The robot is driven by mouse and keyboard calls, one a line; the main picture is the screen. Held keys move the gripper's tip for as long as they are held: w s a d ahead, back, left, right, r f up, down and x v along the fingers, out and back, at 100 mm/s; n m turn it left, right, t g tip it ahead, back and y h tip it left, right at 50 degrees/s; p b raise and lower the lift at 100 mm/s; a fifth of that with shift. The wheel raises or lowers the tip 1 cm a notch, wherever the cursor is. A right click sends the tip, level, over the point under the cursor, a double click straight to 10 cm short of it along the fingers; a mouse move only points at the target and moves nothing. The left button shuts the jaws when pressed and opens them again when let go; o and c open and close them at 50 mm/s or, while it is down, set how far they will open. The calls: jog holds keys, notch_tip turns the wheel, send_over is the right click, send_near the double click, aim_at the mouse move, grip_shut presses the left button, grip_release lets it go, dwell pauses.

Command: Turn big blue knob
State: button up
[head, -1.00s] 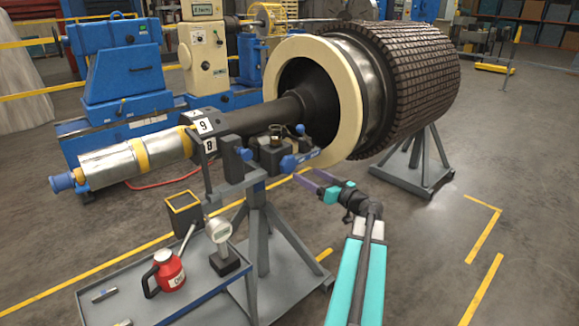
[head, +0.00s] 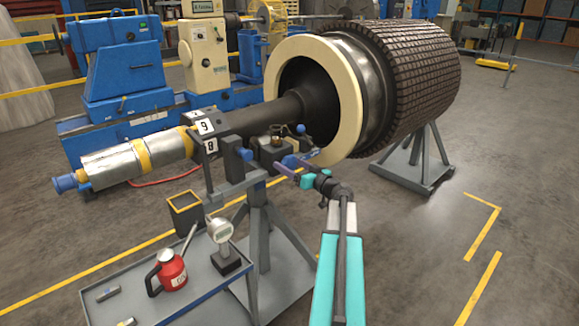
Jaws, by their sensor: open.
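The big blue knob (head: 290,160) is on the right side of the grey stand's (head: 262,215) head, below the black shaft and in front of the cream ring. My gripper (head: 283,166) reaches it from the lower right, with its purple fingers overlapping the knob in the picture. The fingers are open. They partly hide the knob, and I cannot tell whether they touch it or stand just in front of it.
A smaller blue knob (head: 246,154) is left on the same stand. A grey cart (head: 215,288) with a red can (head: 171,270) and a dial gauge (head: 223,240) stands lower left. The large rotor (head: 400,70) is behind. Floor at right is clear.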

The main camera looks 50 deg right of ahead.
jog(key=c, duration=0.9)
jog(key=shift+s+a, duration=0.1)
jog(key=shift+a, duration=0.3)
jog(key=shift+c, duration=0.8)
jog(key=shift+d+f, duration=0.1)
jog(key=shift+d, duration=0.2)
jog(key=shift+m+b, duration=0.3)
jog(key=shift+b, duration=0.15)
